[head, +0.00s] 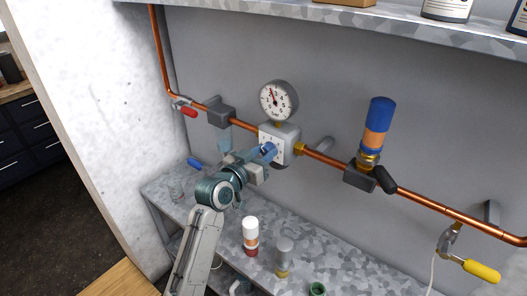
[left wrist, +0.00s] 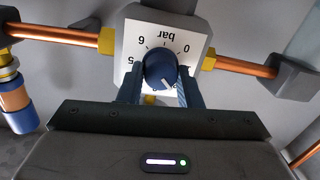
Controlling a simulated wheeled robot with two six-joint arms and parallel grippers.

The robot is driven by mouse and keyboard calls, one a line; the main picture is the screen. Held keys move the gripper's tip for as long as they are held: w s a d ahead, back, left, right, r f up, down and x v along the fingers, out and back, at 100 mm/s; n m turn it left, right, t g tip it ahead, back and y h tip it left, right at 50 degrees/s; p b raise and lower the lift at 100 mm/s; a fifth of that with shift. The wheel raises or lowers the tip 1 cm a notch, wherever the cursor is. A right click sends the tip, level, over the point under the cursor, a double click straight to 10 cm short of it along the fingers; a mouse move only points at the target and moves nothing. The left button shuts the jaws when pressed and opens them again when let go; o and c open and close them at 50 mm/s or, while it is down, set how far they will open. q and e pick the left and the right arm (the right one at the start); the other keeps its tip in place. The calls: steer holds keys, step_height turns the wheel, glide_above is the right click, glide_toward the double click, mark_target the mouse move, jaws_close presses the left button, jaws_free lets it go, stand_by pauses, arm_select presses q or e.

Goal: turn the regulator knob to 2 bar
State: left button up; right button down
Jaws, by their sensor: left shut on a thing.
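The blue regulator knob (head: 268,151) sits on the front of a white regulator block (head: 290,134) on the copper pipe. My left gripper (head: 263,154) is shut on it. In the left wrist view the knob (left wrist: 158,70) is between two blue fingers, in front of an upside-down white bar scale (left wrist: 160,32) showing 0, 5 and 6. A pale mark on the knob points to the lower right there; the number beside it is hidden by a finger. The round pressure gauge (head: 278,100) stands above the block; its reading is too small to tell. My right gripper is not in view.
A red-handled valve (head: 187,110) is left on the pipe. A blue and orange cylinder (head: 376,127) and a yellow-handled valve (head: 481,271) are to the right. Several small containers, including a white-capped bottle (head: 250,234), stand on the metal shelf (head: 335,265) below.

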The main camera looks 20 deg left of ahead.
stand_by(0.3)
arm_select(q)
steer(key=o, duration=1)
steer(key=shift+c, duration=0.2)
steer(key=shift+s+a+f+b, duration=0.15)
steer(key=shift+s+b, duration=0.15)
steer(key=shift+s, duration=0.15)
steer(key=b+v, duration=0.3)
steer(key=v, duration=0.6)
steer(key=shift+s, duration=0.35)
steer(key=shift+a, duration=0.1)
